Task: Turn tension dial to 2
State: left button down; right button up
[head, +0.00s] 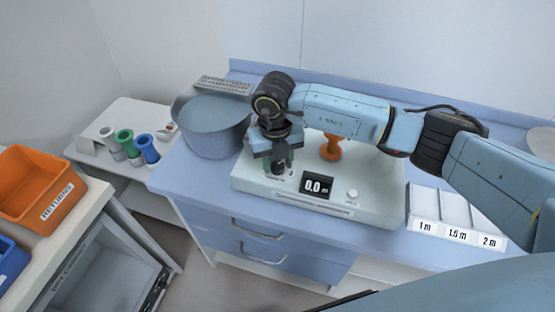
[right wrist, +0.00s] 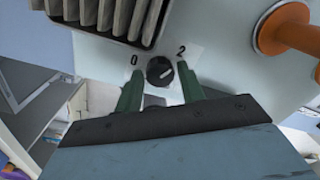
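A pale bench device (head: 370,198) with a display reading 0.0 stands on the blue counter. In the right wrist view its small black tension dial (right wrist: 160,71) sits between the printed labels 0 and 2. A light mark on the dial points up and right, toward the 2 side. My right gripper (head: 280,168) points down over the device's left part and hides most of the dial in the head view. In the right wrist view its green fingers (right wrist: 160,80) stand apart on either side of the dial, with gaps visible. I cannot tell their height above the panel.
An orange spool (head: 331,147) stands on the device, and a white knob (head: 352,194) is right of the display. A grey-blue tub (head: 212,122) stands close on the left. A labelled tray (head: 456,222) lies to the right. Coloured cups (head: 124,140) and an orange bin (head: 38,188) are farther left.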

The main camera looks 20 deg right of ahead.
aim_at(276, 165)
notch_tip(276, 165, up, 14)
jog(key=shift+a+f+b, duration=0.25)
jog(key=shift+b, duration=0.2)
dwell(0.4)
